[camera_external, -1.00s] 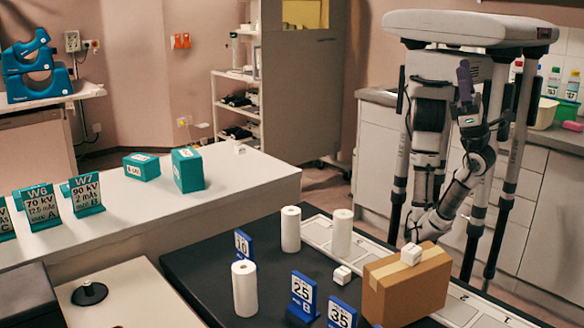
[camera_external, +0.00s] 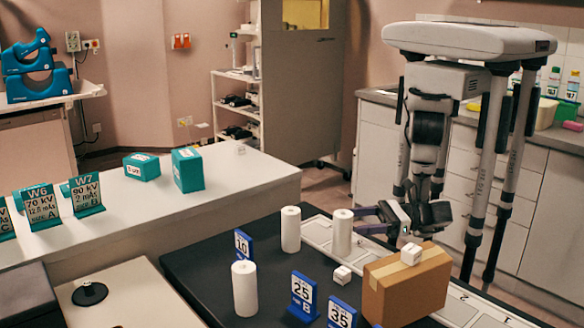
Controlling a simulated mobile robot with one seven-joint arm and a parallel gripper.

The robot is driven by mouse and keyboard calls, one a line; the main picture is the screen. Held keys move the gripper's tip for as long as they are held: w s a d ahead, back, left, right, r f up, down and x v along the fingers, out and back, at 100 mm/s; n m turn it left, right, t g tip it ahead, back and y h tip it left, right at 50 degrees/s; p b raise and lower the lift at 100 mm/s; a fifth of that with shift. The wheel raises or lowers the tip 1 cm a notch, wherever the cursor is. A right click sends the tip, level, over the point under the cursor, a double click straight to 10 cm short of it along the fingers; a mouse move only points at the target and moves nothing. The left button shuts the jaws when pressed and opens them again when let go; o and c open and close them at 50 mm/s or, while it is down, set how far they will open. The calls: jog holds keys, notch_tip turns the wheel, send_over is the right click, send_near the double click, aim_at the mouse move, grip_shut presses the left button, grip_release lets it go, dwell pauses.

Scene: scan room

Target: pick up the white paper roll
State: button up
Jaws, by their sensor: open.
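Three upright white paper rolls stand on the black table. One roll (camera_external: 341,233) is at the table's back right, on or beside a pale marked strip. A second roll (camera_external: 290,229) is just left of it, and a third roll (camera_external: 244,288) is nearer the front left. My gripper (camera_external: 359,220) is open, with its fingers pointing left at the right side of the back right roll. The fingertips are very close to that roll; I cannot tell whether they touch it or reach around it. Nothing shows between the fingers.
A brown cardboard box (camera_external: 406,288) with a small white cube (camera_external: 411,254) on top stands right of the rolls. Another white cube (camera_external: 342,275) lies near the box. Blue number signs, such as the 25 sign (camera_external: 303,296), stand on the black table (camera_external: 205,267).

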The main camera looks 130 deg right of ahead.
aim_at(336, 225)
jog(key=shift+f+p+x, duration=0.1)
jog(key=shift+p+x, duration=0.5)
jog(key=shift+x, duration=1.1)
jog(key=shift+f+p+x, duration=0.15)
jog(key=shift+p+x, duration=0.4)
jog(key=shift+x, duration=1.15)
jog(key=c, duration=1.1)
